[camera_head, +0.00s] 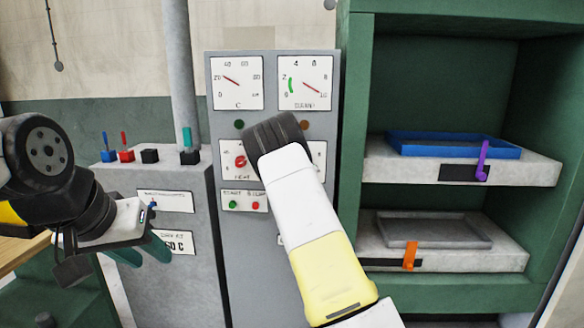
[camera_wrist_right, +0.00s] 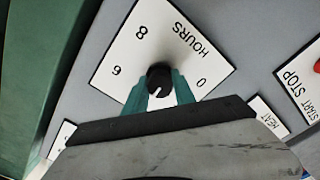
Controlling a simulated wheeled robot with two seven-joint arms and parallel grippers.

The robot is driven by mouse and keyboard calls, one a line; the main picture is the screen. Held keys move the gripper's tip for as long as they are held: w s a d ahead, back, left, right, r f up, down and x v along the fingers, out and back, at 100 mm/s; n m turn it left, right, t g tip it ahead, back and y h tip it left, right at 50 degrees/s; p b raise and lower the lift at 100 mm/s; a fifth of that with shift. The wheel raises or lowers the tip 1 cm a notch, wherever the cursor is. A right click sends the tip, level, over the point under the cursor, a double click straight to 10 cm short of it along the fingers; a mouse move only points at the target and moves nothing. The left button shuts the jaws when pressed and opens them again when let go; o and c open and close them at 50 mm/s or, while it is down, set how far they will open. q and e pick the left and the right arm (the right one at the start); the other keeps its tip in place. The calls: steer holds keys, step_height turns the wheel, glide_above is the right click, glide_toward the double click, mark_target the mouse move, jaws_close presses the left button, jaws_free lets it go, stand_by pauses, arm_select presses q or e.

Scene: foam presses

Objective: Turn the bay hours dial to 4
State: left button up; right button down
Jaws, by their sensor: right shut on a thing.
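The bay hours dial, a black knob (camera_wrist_right: 159,76) with a white pointer line, sits on a white plate marked HOURS (camera_wrist_right: 180,35) in the right wrist view. The marks 8, 6 and 0 show; the lower part of the plate is hidden. The pointer aims down the picture, between 6 and 0. My right gripper (camera_wrist_right: 158,90) has its teal fingers shut on the knob's two sides. In the head view my right arm covers the knob, and only a plate edge (camera_head: 319,155) shows. My left gripper (camera_head: 141,252) is open and empty, in front of the grey cabinet.
The grey panel (camera_head: 225,290) carries two gauges (camera_head: 237,83) (camera_head: 304,82), a red dial (camera_head: 240,161) and start and stop buttons (camera_head: 244,204). A green rack (camera_head: 355,100) at right holds a blue tray (camera_head: 455,145) and a grey tray (camera_head: 433,230). Several small levers stand on the left cabinet (camera_head: 165,290).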

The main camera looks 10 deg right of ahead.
steer(key=shift+f+m, duration=0.15)
steer(key=shift+m, duration=0.15)
stand_by(0.4)
steer(key=c, duration=1)
jaws_free()
steer(key=shift+c, duration=0.2)
steer(key=shift+s, duration=0.1)
steer(key=v, duration=0.7)
steer(key=shift+s, duration=0.35)
steer(key=shift+a, duration=0.1)
